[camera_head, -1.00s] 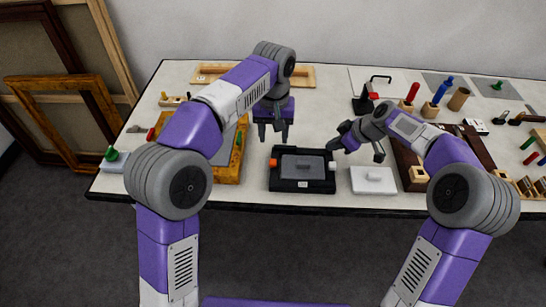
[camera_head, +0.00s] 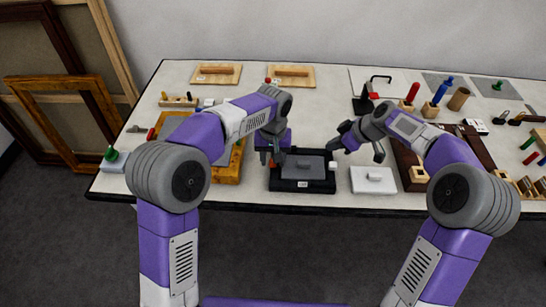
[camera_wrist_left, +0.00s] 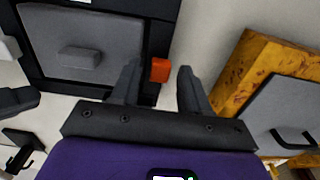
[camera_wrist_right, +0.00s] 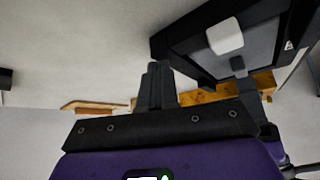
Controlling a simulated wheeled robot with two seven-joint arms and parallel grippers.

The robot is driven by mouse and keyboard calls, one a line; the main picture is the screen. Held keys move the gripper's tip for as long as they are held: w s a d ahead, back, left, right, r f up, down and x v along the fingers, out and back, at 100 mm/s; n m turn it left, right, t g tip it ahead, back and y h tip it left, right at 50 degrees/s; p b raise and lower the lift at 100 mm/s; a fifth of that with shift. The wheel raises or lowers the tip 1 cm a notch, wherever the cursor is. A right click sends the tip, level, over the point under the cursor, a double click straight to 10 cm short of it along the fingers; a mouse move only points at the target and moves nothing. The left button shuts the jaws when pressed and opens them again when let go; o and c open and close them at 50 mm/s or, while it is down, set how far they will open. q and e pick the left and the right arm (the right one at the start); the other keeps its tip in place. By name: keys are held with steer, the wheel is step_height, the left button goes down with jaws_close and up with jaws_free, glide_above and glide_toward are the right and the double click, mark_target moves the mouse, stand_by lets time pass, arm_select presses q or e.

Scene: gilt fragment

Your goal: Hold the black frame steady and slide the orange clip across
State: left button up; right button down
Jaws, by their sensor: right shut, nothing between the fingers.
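The black frame (camera_head: 280,186) lies flat near the table's front edge, with a grey panel (camera_head: 304,166) inside it. The orange clip (camera_head: 271,162) is at the frame's left side. In the left wrist view the orange clip (camera_wrist_left: 160,70) shows between the spread fingers of my left gripper (camera_wrist_left: 160,88); I cannot tell if they touch it. My left gripper (camera_head: 270,157) points down there in the head view, partly hiding that side. A white block (camera_head: 332,165) is at the frame's right side. My right gripper (camera_wrist_right: 157,82) is shut and empty, near the frame's back right corner.
A white box (camera_head: 373,180) stands right of the frame. A gilt wooden frame (camera_head: 228,175) lies on the left, partly behind my left arm. Dark brown wood pieces (camera_head: 406,165) are at the right. Two wooden boards (camera_head: 291,84) lie at the back. Bare table lies behind the black frame.

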arm_select(q)
jaws_close()
arm_select(e)
steer(key=shift+d+f, duration=0.15)
steer(key=shift+f, duration=0.15)
arm_select(q)
steer(key=shift+d, duration=1.1)
steer(key=shift+o, duration=0.7)
jaws_free()
step_height(320, 180, up, 12)
arm_select(e)
steer(key=shift+s, duration=0.1)
arm_select(q)
steer(key=shift+a, duration=0.1)
